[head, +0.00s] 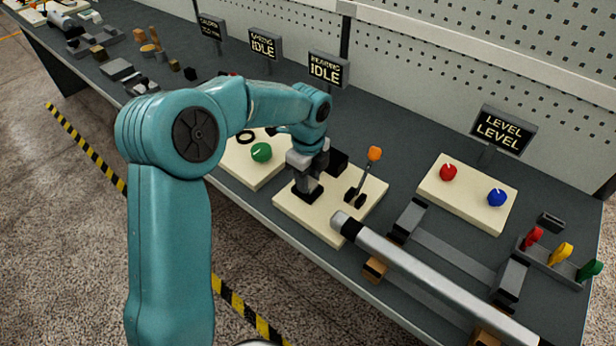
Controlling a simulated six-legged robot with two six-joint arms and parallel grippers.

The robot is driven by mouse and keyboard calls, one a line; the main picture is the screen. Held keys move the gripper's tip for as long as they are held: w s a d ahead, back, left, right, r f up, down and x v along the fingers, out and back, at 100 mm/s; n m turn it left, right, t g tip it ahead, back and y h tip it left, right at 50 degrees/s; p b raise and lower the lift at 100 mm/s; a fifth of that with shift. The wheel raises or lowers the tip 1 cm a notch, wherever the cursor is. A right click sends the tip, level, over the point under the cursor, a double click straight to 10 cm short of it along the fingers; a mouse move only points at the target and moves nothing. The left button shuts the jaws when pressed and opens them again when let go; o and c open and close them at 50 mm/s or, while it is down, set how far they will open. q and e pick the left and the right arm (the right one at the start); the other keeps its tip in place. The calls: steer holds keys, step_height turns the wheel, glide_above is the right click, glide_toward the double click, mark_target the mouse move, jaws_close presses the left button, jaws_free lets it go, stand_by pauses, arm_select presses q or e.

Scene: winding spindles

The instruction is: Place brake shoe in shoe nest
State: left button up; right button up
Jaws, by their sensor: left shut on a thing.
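My left gripper (308,178) points down over a cream board (326,227) near the middle of the bench. It is shut on a small dark piece, mostly hidden by the jaws; I cannot tell for sure that this is the brake shoe. The piece is low over the board, and I cannot tell whether it touches it. A black block (338,161) shows just right of the gripper. An orange-knobbed lever (374,154) stands on the same board, with small black parts (356,198) at its foot. I cannot pick out the shoe nest. My right gripper is not in view.
A board with a green knob (261,152) lies left of the gripper. A long silver bar (430,275) rests on dark supports at right. A board with red (448,172) and blue knobs (497,197) lies behind it. Signs stand along the back; small parts (118,69) fill the far left.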

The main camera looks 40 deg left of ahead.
arm_select(q)
steer(key=shift+s, duration=0.1)
steer(key=shift+f, duration=0.15)
steer(key=o, duration=1.1)
steer(key=shift+c, duration=0.2)
